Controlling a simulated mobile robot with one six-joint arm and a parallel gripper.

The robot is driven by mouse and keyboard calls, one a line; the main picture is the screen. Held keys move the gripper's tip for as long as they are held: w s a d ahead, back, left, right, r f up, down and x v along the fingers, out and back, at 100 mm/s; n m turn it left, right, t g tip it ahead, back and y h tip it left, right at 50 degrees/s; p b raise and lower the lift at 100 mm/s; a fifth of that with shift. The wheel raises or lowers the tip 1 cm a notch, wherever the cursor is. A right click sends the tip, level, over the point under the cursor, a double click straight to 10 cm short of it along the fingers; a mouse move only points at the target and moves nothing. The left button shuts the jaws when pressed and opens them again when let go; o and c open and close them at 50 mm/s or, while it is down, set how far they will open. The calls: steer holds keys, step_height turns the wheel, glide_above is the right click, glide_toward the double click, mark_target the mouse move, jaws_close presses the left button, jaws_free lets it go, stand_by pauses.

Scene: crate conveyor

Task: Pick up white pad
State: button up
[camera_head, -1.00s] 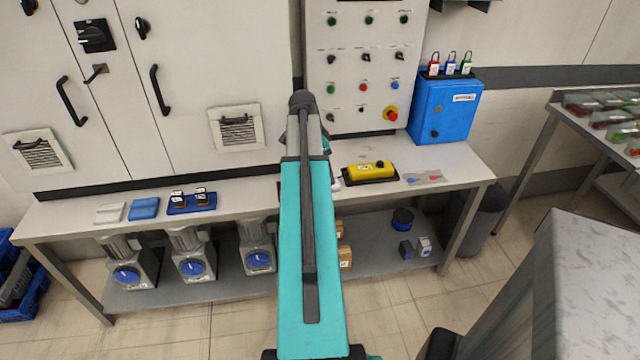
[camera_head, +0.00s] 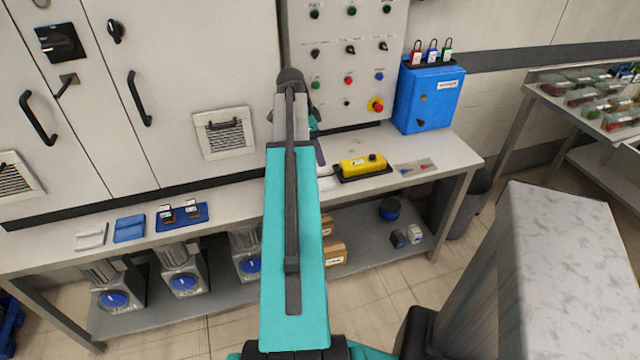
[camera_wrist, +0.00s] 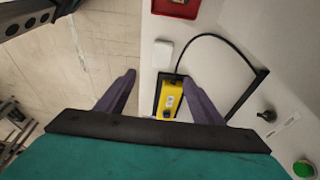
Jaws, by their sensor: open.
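A folded white pad (camera_head: 92,236) lies at the left end of the workbench, beside a blue pad (camera_head: 129,228), in the head view. My gripper (camera_wrist: 158,78) is open and empty, its two purple fingers spread in the wrist view. It is over the bench's front side near a yellow device (camera_wrist: 168,97), well to the right of the folded pad. A flat white square with rounded corners (camera_wrist: 163,54) lies next to the yellow device in the wrist view; I cannot tell what it is. In the head view my arm hides most of my gripper.
A blue tray (camera_head: 157,219) with small dark items lies right of the blue pad. The yellow device (camera_head: 360,168) has a black cable. A red tray (camera_wrist: 176,8) is at the wrist view's top.

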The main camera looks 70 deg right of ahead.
steer(key=shift+w+a+f, duration=0.1)
steer(key=shift+w, duration=0.1)
steer(key=p, duration=0.1)
glide_above(325, 181)
steer(key=w+a, duration=0.1)
steer(key=shift+w+a+f, duration=0.1)
steer(key=shift+f, duration=1.95)
steer(key=shift+w+a+f, duration=0.1)
steer(key=shift+f, duration=1.95)
steer(key=shift+f, duration=0.1)
steer(key=shift+p+x, duration=0.9)
steer(key=shift+x, duration=1.65)
steer(key=shift+w, duration=0.1)
steer(key=shift+c, duration=0.4)
steer(key=c, duration=1.1)
steer(key=shift+r, duration=0.2)
